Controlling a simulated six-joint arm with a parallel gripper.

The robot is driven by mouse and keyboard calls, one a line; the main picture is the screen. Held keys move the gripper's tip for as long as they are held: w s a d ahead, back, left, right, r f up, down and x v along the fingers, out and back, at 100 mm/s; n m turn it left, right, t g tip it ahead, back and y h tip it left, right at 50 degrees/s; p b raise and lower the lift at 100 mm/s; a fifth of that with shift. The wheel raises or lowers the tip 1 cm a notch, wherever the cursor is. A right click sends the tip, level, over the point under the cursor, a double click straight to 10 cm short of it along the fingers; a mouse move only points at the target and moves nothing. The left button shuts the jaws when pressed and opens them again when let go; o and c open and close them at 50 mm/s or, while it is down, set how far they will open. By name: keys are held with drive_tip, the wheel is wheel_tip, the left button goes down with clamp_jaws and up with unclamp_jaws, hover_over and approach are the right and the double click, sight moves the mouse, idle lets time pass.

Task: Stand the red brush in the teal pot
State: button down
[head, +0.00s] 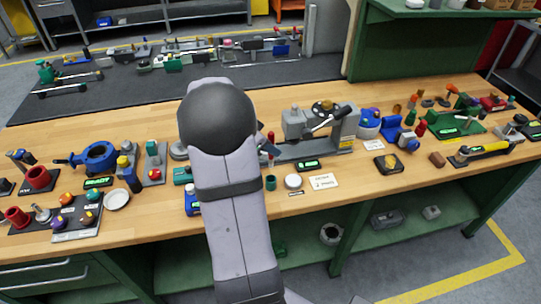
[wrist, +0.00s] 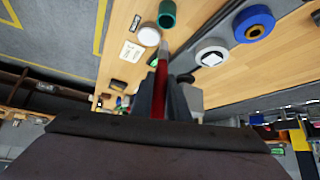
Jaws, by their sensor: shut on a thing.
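My gripper (wrist: 166,95) is shut on the red brush (wrist: 158,82), whose handle sits between the dark fingers in the wrist view. The brush's pale tip points away from the gripper, toward the teal pot (wrist: 167,13). The brush also shows in the head view (head: 270,138), just right of my arm, roughly upright with its pale end down. In the head view the teal pot (head: 270,183) stands on the bench below the brush. The brush appears apart from the pot. My arm hides most of the gripper in the head view.
A white round dish (head: 293,181) and a white card (head: 323,181) lie right of the pot. A grey clamp-like fixture (head: 310,125) stands behind it. A blue ring (wrist: 254,23) and a grey ring (wrist: 211,54) show near the brush. Bare wood lies in front of the card.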

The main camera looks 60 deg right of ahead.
sight(271, 159)
drive_tip(key=shift+f+p, duration=0.5)
drive_tip(key=shift+f, duration=1.35)
drive_tip(key=shift+f+b, duration=0.6)
drive_tip(key=shift+b, duration=0.6)
drive_tip(key=c, duration=1.7)
unclamp_jaws()
drive_tip(key=shift+r+p, duration=0.25)
drive_tip(key=shift+p, duration=0.1)
drive_tip(key=shift+r+p, duration=0.75)
drive_tip(key=shift+p, duration=0.45)
drive_tip(key=b+v, duration=0.4)
drive_tip(key=v, duration=0.7)
drive_tip(key=shift+a+r, duration=0.1)
drive_tip(key=shift+a, duration=0.25)
